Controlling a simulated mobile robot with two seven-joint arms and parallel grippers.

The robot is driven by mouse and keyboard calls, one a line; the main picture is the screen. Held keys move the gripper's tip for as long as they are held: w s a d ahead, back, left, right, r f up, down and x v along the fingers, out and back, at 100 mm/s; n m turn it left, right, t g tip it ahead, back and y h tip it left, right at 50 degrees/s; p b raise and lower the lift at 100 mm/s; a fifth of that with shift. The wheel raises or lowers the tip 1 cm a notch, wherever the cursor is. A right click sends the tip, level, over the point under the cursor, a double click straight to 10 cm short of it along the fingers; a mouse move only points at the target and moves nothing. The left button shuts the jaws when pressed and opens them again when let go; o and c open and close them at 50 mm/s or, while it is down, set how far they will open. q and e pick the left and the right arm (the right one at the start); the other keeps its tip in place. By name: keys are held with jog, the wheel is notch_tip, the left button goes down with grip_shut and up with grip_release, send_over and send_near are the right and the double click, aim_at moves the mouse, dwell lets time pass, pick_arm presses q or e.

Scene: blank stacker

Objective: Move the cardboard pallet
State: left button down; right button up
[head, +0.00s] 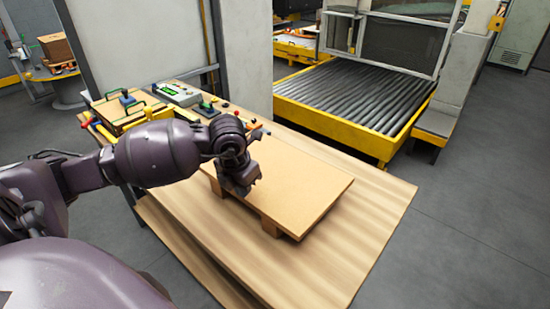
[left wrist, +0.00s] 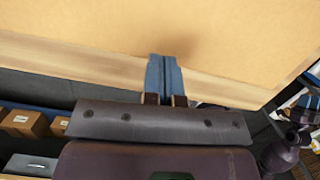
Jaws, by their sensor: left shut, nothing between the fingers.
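The cardboard pallet (head: 305,185) is a flat tan board on short feet, lying on the wooden table (head: 378,210). Its top also fills the upper part of the left wrist view (left wrist: 100,22). My left gripper (head: 240,188) is over the pallet's left edge in the head view, pointing down. In the left wrist view its blue fingers (left wrist: 163,72) are together with nothing between them, their tips in front of the board. I cannot tell whether they touch it. The pallet's left corner is partly hidden by my arm. My right gripper does not show.
A control box (head: 177,94) and yellow fixtures with green handles (head: 122,108) stand at the table's back left. A roller conveyor (head: 350,95) with a yellow frame stands behind the table. The table's front right is clear. Small boxes (left wrist: 22,122) show below in the wrist view.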

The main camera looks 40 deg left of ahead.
aim_at(273, 172)
pick_arm(q)
jog(key=shift+w+f, duration=0.1)
jog(key=shift+w, duration=1)
jog(key=w+b, duration=0.1)
jog(key=w, duration=0.8)
jog(key=shift+w, duration=0.55)
jog(key=shift+s+f, duration=0.15)
jog(key=shift+f, duration=0.45)
jog(key=shift+s+f+b, duration=0.1)
jog(key=shift+f+b, duration=0.05)
jog(key=shift+b, duration=0.15)
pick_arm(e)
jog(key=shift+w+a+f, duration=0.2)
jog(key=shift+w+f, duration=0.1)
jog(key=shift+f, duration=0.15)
